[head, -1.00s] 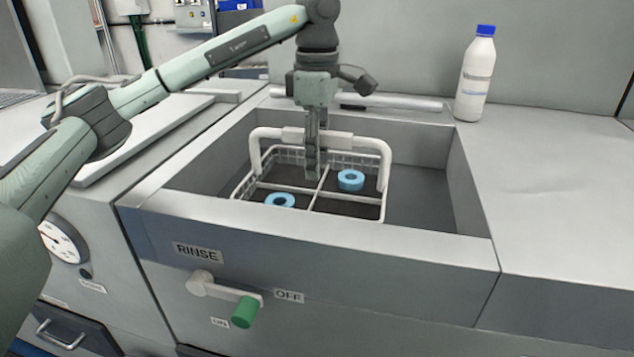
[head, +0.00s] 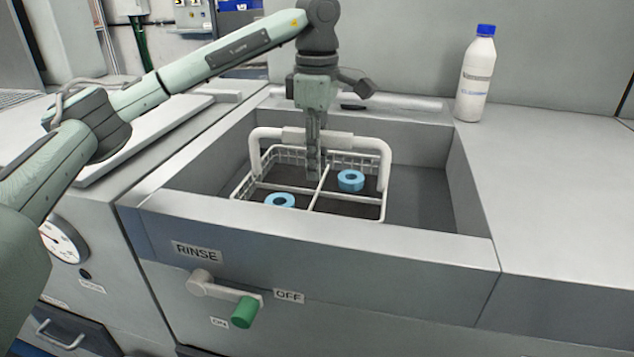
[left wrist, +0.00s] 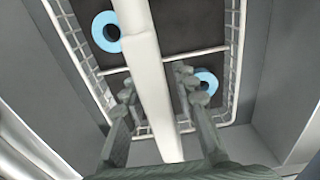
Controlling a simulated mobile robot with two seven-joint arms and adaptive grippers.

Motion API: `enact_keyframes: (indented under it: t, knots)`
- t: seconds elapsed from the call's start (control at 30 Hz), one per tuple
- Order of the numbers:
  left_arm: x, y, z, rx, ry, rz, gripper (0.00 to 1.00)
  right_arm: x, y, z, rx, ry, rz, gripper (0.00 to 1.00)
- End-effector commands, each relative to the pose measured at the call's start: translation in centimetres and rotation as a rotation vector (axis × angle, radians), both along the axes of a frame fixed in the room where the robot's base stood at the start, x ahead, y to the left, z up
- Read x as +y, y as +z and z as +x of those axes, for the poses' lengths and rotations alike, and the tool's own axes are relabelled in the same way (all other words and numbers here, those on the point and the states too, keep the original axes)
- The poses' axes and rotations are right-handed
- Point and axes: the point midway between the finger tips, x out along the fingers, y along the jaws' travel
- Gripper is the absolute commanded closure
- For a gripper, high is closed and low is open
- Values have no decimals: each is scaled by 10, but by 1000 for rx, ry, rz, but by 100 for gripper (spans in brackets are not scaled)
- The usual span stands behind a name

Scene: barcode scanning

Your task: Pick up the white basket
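The white wire basket (head: 386,170) sits in the sink, with a thick raised handle across its top and dividers inside. Two light blue rings (head: 351,180) (head: 280,200) lie in separate compartments. My left gripper (head: 314,170) points straight down at the middle of the handle. In the left wrist view, the handle (left wrist: 143,50) passes between the two fingers of my left gripper (left wrist: 156,90), with a visible gap beside them, so the gripper is open around it. The basket rests level. My right gripper is not in view.
The sink walls (head: 420,155) surround the basket, with free room to its right. A white bottle with a blue cap (head: 476,78) stands on the counter behind right. A green-tipped rinse lever (head: 245,312) sticks out from the front panel.

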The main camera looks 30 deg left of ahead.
Motion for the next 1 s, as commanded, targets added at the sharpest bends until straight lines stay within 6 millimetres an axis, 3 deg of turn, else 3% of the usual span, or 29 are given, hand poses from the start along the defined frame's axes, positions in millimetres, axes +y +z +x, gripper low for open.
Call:
enact_keyframes:
  t: [0.03,0.2,0.77,1.0]
  knots:
    - [0,0,0,0,0,0,82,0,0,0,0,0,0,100]
    - [0,0,0,0,0,0,100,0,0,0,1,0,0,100]
    - [0,2,0,-3,0,-1,100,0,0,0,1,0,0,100]
    - [0,25,1,-6,1,-3,100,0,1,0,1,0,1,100]
